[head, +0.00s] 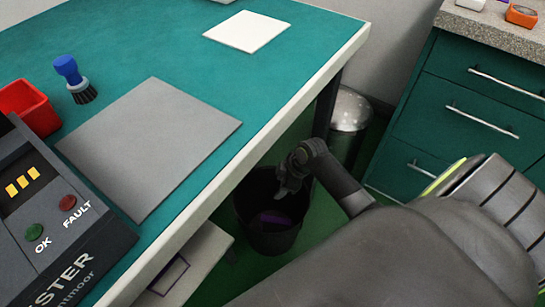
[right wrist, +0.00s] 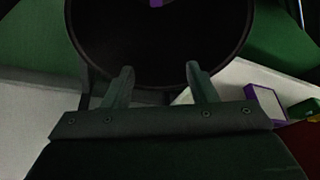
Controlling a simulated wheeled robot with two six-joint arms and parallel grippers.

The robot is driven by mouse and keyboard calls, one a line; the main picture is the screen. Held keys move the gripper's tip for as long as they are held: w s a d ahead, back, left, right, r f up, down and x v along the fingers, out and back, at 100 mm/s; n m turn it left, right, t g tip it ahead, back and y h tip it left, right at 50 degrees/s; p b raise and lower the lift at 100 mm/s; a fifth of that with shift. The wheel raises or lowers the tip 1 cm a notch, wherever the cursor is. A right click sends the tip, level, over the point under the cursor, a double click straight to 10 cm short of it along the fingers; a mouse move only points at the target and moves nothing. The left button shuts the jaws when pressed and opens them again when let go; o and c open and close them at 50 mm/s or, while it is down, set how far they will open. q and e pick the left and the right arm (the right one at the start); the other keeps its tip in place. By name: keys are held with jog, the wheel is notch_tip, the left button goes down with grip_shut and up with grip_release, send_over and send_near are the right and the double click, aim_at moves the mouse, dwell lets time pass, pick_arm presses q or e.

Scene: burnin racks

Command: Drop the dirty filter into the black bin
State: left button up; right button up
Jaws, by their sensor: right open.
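The black bin (head: 268,243) stands on the floor beside the workbench. A purple-edged piece (head: 274,219), which looks like the dirty filter, lies inside it, mostly in shadow. A bit of purple (right wrist: 156,3) also shows inside the bin at the top edge of the right wrist view. My right gripper (head: 287,186) is over the bin opening. In the right wrist view its two fingers (right wrist: 161,78) are apart with nothing between them, and the dark bin interior (right wrist: 160,42) is beyond them. My left gripper is not in view.
The teal workbench (head: 150,50) holds a grey mat (head: 150,145), a blue brush (head: 74,80), a red box (head: 30,106) and a tester (head: 50,215). A pale low surface (head: 205,258) with a purple-outlined square is left of the bin. Green drawers (head: 470,120) stand right.

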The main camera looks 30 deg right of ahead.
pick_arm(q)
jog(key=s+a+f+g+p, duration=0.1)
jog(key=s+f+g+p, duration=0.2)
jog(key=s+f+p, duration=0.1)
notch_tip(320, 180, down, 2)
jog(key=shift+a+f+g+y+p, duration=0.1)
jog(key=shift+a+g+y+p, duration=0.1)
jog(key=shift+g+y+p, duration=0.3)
pick_arm(e)
jog(key=v, duration=1.6)
jog(key=shift+f, duration=0.1)
